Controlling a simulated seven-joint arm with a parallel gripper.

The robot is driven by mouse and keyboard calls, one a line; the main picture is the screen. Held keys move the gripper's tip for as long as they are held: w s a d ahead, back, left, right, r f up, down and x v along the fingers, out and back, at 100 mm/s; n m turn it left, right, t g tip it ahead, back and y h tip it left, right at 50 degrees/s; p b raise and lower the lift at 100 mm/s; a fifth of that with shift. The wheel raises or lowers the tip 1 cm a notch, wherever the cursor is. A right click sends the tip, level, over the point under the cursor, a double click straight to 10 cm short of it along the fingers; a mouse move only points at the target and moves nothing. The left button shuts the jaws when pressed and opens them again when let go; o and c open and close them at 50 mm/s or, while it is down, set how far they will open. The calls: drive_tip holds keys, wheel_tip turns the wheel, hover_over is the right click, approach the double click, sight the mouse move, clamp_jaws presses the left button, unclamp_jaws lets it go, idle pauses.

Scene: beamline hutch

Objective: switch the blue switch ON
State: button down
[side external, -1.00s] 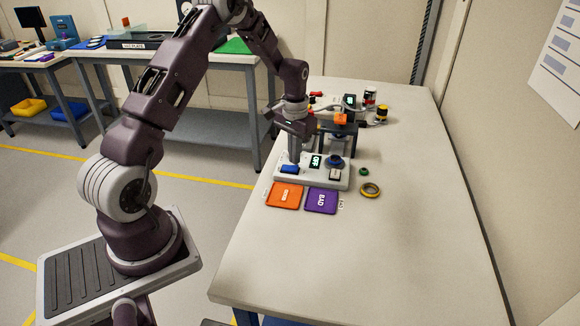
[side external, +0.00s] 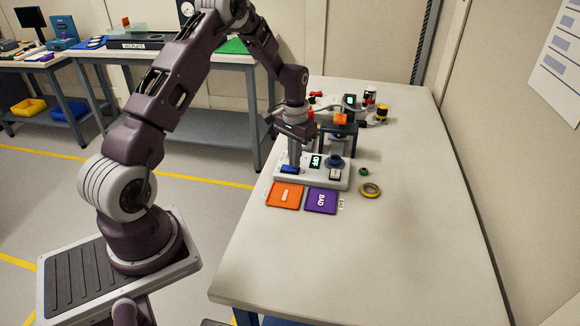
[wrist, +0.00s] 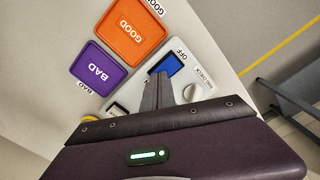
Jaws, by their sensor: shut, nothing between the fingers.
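The blue switch (side external: 290,169) is at the left front of a pale control panel (side external: 312,183). It also shows in the wrist view (wrist: 168,66), with the word OFF beside it. The panel's small display (side external: 315,161) reads OFF. My gripper (side external: 294,164) is shut and empty, pointing down over the panel just behind the switch. In the wrist view, my fingertips (wrist: 161,78) appear right beside the switch's near edge. I cannot tell whether they touch it.
An orange GOOD tray (side external: 285,195) and a purple BAD tray (side external: 321,201) lie in front of the panel. A white knob (wrist: 194,93) is beside my fingers. A blue round part (side external: 335,161) stands on the panel's right.

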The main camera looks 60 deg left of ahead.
drive_tip(key=shift+f, duration=0.3)
drive_tip(key=shift+r, duration=3.5)
